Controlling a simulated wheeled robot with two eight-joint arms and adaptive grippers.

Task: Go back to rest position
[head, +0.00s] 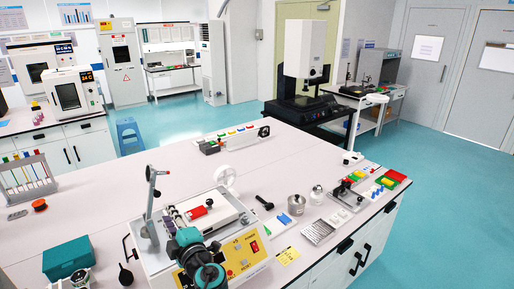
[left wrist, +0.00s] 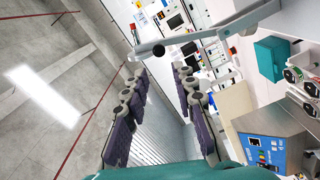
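The insertion tester (head: 257,247) is a cream machine with a yellow control panel, a white wheel and an upright metal lever at the front of the white table. A red piece (head: 197,212) lies on its top. My left gripper (head: 172,212), with dark purple finger pads, is in front of and above the tester's left part and hides some of it. In the left wrist view its fingers (left wrist: 161,72) stand apart with nothing between them. The lever (left wrist: 215,36), with a black knob, crosses beyond the fingertips there. My right gripper is not in view.
Metal pots (head: 296,204), a slotted metal block (head: 318,232) and coloured blocks (head: 393,178) lie right of the tester. The table's middle behind the tester is mostly clear.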

